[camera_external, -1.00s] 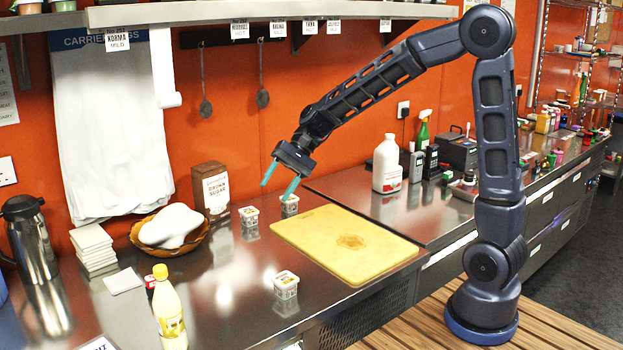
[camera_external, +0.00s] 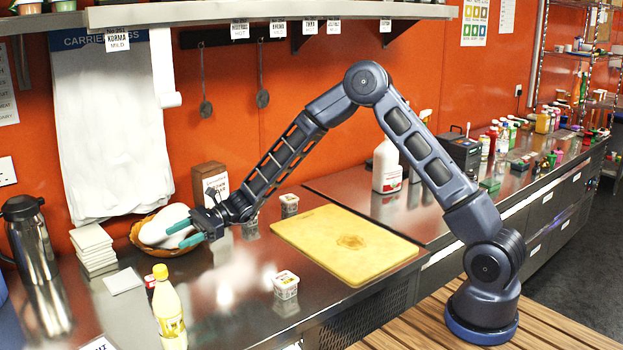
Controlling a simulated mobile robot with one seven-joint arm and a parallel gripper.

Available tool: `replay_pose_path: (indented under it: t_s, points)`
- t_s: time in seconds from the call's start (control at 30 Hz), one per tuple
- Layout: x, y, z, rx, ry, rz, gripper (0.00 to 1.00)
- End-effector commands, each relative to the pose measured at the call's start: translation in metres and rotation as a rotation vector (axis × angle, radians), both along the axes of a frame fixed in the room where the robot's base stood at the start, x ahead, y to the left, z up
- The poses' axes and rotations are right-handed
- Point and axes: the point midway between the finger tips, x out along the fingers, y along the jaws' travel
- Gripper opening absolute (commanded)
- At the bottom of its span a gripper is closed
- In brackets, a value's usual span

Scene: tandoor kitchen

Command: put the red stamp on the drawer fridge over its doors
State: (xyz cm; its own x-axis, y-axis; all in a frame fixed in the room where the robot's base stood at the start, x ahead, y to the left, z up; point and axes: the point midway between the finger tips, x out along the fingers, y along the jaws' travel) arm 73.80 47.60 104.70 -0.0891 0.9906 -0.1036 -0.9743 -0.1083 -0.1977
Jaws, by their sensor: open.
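My gripper (camera_external: 176,236) is open and empty, its two teal fingers pointing left in front of the wicker bowl with white contents. It is above the near steel counter. I cannot make out the red stamp for certain: a small red and black item (camera_external: 151,284) stands partly hidden behind the yellow bottle, and several small red items too small to tell stand on the far right counter. The steel unit with drawer fronts (camera_external: 548,213) at the right looks like the drawer fridge; its top carries many bottles and small things.
A yellow cutting board (camera_external: 345,244) lies on the counter. Small tubs (camera_external: 286,285) stand in front and behind it. A yellow bottle (camera_external: 168,308), steel flask (camera_external: 32,240), bowl (camera_external: 141,243) and brown box (camera_external: 207,180) stand around the left. A shelf (camera_external: 270,12) overhangs the back.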

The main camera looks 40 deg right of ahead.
Motion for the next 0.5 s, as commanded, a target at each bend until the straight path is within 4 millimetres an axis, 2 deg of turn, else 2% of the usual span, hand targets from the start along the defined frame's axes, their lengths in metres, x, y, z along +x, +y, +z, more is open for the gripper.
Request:
replay_pose_path:
  t_s: [0.03,0.2,0.5]
  points:
    - [0.005,0.009,-0.012,0.018,0.043,-0.017,0.53]
    - [0.018,0.03,-0.035,0.071,0.153,-0.072,0.53]
    - [0.025,0.038,-0.059,0.095,0.209,-0.1,0.53]
